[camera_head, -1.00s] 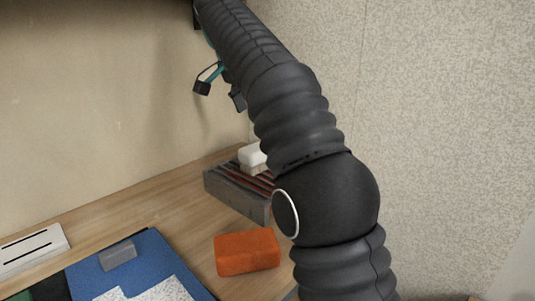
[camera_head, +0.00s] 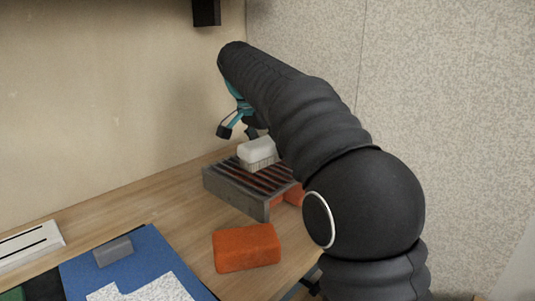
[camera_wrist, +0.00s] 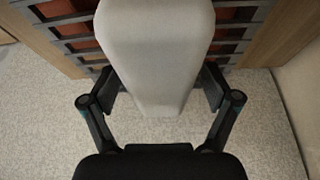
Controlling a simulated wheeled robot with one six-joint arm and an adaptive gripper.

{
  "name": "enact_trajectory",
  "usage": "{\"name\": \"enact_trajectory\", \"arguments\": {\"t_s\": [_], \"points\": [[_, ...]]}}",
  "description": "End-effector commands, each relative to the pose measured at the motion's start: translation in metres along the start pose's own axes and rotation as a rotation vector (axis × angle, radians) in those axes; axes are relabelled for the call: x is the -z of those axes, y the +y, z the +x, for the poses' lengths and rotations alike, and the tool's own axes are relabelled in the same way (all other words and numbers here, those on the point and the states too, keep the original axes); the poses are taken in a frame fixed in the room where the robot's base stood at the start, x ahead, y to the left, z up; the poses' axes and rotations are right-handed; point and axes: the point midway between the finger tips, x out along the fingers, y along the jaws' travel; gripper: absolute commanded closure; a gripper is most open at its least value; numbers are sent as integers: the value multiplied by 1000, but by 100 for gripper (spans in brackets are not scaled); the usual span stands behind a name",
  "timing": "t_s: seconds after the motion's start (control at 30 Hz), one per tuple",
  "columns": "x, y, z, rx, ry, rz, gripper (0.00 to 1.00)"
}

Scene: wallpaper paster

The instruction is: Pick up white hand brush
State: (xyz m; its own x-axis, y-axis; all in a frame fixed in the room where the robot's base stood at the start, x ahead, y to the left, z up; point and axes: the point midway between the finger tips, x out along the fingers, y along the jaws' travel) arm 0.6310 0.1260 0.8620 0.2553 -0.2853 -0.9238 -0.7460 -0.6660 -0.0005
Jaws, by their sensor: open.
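The white hand brush (camera_head: 257,151) rests on top of the grey slatted rack (camera_head: 232,188) in the head view, bristles down. In the wrist view the brush's smooth pale back (camera_wrist: 155,50) fills the upper middle and reaches down between my gripper's fingers. My gripper (camera_wrist: 160,90) is open, with one finger on each side of the brush's near end. I cannot tell whether either finger touches it. In the head view my gripper (camera_head: 238,131) is above and behind the brush, partly hidden by my arm.
An orange sponge (camera_head: 247,248) lies on the wooden bench in front of the rack. Another orange piece (camera_head: 294,195) shows at the rack's right end. A grey block (camera_head: 113,251) lies on a blue sheet (camera_head: 150,253) at left. Walls stand close behind and to the right.

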Motion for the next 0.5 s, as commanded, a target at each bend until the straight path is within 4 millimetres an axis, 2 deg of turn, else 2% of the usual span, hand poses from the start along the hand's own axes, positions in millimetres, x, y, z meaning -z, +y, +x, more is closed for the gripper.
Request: {"name": "enact_trajectory", "arguments": {"t_s": [0.1,0.33,0.37,0.5], "points": [[0,0,8,-1,0,1,12],[0,0,9,0,0,0,12],[0,0,9,0,0,0,18],[0,0,9,0,0,0,52]]}}
